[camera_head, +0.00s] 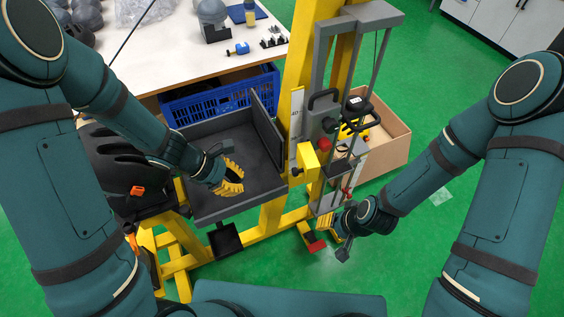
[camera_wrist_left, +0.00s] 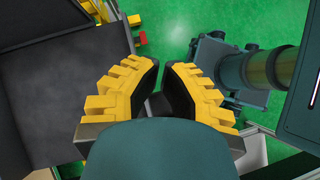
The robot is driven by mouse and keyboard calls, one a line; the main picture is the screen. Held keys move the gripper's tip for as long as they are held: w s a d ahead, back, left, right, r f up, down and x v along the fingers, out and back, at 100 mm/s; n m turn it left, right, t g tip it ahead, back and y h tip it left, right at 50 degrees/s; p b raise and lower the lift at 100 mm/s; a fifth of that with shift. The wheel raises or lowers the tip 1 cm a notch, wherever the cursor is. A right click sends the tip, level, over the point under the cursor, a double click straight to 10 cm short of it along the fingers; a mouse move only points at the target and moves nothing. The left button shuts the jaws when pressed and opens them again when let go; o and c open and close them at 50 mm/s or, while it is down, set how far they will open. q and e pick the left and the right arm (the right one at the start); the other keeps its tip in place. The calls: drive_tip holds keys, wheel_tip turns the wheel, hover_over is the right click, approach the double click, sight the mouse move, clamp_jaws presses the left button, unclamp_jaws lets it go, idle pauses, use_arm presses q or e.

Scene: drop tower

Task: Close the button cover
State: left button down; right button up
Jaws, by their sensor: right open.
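A red button (camera_head: 324,144) sits on the grey carriage of the yellow tower. A yellow block (camera_head: 307,163) is just below and left of it. I cannot tell which part is the button cover. My left gripper (camera_head: 236,176), with yellow ribbed fingers, is over the grey tray, left of the tower and apart from the button. In the left wrist view its fingers (camera_wrist_left: 162,75) have tips close together with a narrow gap and nothing visible between. My right gripper (camera_head: 335,232) is open low in front of the tower's foot, below the button. Its fingers are partly hidden.
The grey tray (camera_head: 207,212) is left of the tower (camera_head: 297,60). A blue crate (camera_head: 190,108) stands behind it, under a white table (camera_head: 165,52). A cardboard box (camera_head: 394,150) is right of the tower. Green floor is clear at the right.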

sight(302, 164)
use_arm(q)
wheel_tip(302, 164, up, 4)
drive_tip(key=w+n+t+h, duration=0.1)
drive_tip(key=w+n, duration=0.1)
drive_tip(key=w+d+f, duration=0.2)
drive_tip(key=d+f, duration=0.1)
drive_tip(key=d, duration=0.2)
drive_tip(key=w+d+f+b, duration=0.1)
drive_tip(key=w+d+f, duration=0.1)
drive_tip(key=d, duration=0.3)
drive_tip(key=shift+d+f+t, duration=0.3)
drive_tip(key=shift+d+f, duration=0.1)
drive_tip(key=shift+f, duration=0.35)
drive_tip(key=shift+s, duration=0.1)
